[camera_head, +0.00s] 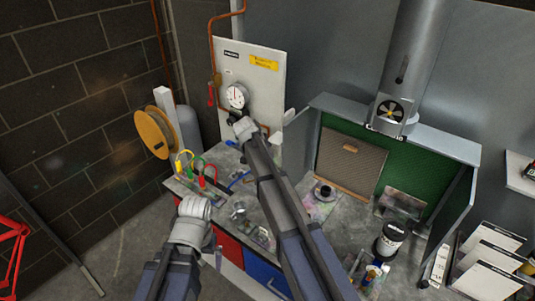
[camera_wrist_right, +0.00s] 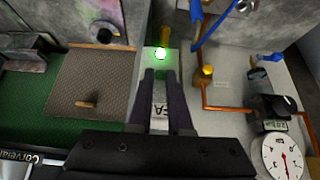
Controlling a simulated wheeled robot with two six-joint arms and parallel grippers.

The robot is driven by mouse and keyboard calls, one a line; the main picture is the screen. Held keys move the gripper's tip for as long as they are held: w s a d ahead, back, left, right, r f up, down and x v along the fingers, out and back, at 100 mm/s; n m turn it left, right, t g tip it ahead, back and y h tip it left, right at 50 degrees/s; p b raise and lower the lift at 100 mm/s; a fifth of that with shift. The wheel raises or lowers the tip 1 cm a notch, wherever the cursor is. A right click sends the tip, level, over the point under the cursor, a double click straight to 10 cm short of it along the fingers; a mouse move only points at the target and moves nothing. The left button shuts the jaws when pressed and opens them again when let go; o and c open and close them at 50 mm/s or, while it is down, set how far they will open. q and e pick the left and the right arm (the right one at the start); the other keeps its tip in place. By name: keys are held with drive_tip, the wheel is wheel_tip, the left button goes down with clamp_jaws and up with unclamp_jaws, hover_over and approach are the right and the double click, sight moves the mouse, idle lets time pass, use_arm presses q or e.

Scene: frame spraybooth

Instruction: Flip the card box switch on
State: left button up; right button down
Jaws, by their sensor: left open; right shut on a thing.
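The card box (camera_wrist_right: 160,105) is a narrow pale box in the right wrist view, with dark lettering partly covered by my fingers and a lit green lamp (camera_wrist_right: 161,54) near its far end. My right gripper (camera_wrist_right: 161,76) reaches over the box, with its fingertips just short of the lamp. It is shut on a small part there, which I take for the switch; the fingers hide it. In the head view my right arm hides the box. My left gripper (camera_head: 195,207) is open and empty in front of the bench, its fingertips hard to make out.
A white panel (camera_head: 264,90) carries a round gauge (camera_head: 236,96), also seen in the right wrist view (camera_wrist_right: 284,158), and copper pipes. The green-backed spray booth (camera_head: 402,160) stands right of it. Coloured tool handles, a dark-lidded jar (camera_head: 391,238) and other items crowd the bench.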

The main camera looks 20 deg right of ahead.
drive_tip(key=c, duration=0.8)
unclamp_jaws()
drive_tip(key=shift+c, duration=0.2)
drive_tip(key=shift+r, duration=0.1)
drive_tip(key=p+v, duration=0.6)
drive_tip(key=v, duration=0.1)
drive_tip(key=shift+a+r, duration=0.2)
drive_tip(key=shift+s, duration=0.15)
